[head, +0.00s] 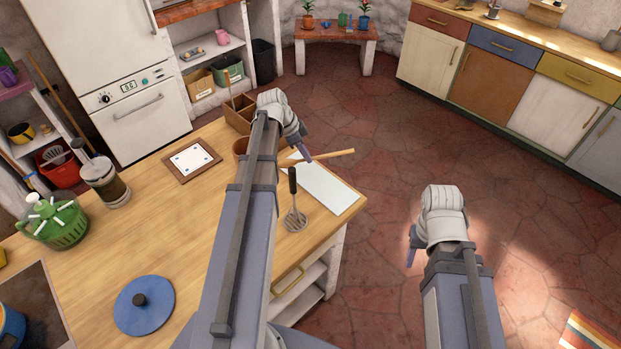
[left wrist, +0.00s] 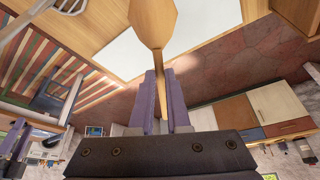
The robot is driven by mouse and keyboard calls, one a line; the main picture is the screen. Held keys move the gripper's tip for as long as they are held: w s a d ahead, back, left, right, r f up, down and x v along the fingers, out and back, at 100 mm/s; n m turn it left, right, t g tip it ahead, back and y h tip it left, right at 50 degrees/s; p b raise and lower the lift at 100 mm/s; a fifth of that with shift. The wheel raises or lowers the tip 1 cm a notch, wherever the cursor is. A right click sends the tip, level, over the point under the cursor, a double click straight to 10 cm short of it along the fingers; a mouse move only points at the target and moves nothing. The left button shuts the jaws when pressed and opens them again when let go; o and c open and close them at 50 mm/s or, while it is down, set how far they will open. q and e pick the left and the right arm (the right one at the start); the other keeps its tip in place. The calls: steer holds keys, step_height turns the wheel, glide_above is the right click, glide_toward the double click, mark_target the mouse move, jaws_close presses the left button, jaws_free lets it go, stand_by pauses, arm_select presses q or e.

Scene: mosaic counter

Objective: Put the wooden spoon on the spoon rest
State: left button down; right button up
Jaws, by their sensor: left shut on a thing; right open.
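My left gripper (head: 306,157) is shut on the handle of the wooden spoon (head: 338,154), above the right end of the wooden counter. In the left wrist view the spoon (left wrist: 153,22) shows its broad bowl beyond the fingertips (left wrist: 160,80), with the handle between the fingers. A flat white rectangular slab (head: 328,190) lies on the counter below the spoon; I cannot tell whether it is the spoon rest. My left arm hides part of the counter. My right gripper (head: 412,245) is open and empty over the floor, right of the counter.
A dark-handled masher (head: 293,205) is close to the slab's left edge.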

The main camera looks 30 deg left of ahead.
mark_target(310, 182)
arm_select(q)
steer(key=shift+f+b, duration=5)
steer(key=shift+f, duration=0.05)
steer(key=shift+f, duration=0.2)
steer(key=c, duration=0.9)
jaws_free()
steer(key=shift+r, duration=0.1)
